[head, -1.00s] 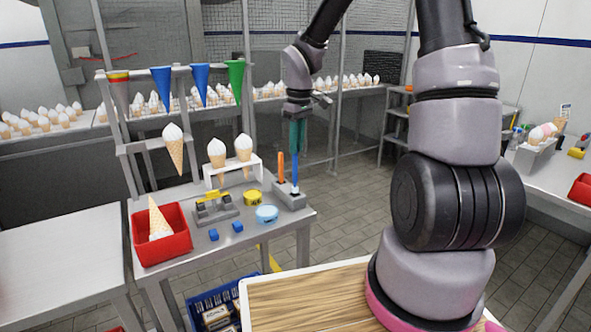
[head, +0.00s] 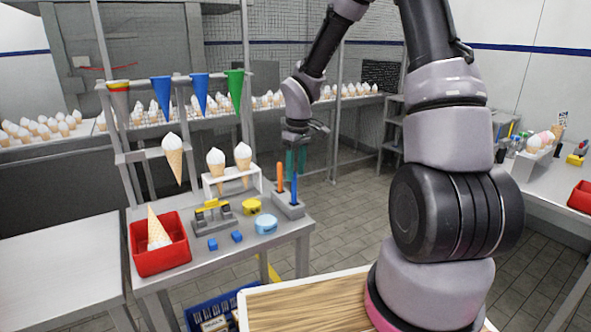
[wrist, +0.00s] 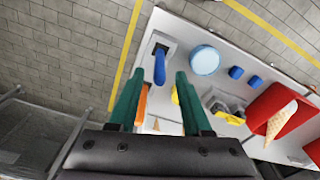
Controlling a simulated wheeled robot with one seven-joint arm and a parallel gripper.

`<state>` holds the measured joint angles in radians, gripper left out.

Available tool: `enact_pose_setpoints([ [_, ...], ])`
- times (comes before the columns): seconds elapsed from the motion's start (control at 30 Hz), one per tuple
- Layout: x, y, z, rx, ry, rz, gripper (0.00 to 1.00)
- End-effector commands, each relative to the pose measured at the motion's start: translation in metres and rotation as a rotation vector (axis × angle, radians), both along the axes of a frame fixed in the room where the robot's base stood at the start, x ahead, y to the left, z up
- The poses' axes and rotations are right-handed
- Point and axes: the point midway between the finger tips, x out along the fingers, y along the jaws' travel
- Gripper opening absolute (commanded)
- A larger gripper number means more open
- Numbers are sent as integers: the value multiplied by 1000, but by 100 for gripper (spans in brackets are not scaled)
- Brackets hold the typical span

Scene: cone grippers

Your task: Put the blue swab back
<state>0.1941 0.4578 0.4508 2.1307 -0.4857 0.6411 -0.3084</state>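The blue swab (head: 294,188) stands upright in the grey holder (head: 289,209) at the right end of the small table. In the wrist view, the fingers (wrist: 159,74) are spread wide. The blue swab (wrist: 160,68) lies between them with a gap on each side, its lower end in the holder. The orange swab (wrist: 142,103) is partly hidden by the left finger.
The table also holds a red bin (head: 158,262) with a cone, a yellow tape roll (head: 251,206), a light-blue disc (head: 266,224), two blue blocks (head: 237,236) and a cone rack (head: 232,184). Coloured cone sleeves (head: 200,92) hang above. Floor is clear right of the table.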

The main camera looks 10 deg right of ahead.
Motion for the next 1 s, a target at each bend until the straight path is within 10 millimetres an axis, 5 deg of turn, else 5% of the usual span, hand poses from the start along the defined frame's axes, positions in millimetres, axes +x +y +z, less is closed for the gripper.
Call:
enact_pose_setpoints([
  [0.17, 1, 0, 10, -1, -4, 1, 49],
  [0.6, -4, -4, 96, 0, -5, -1, 49],
  [1.0, -25, -12, 148, -15, -52, -95, 49],
])
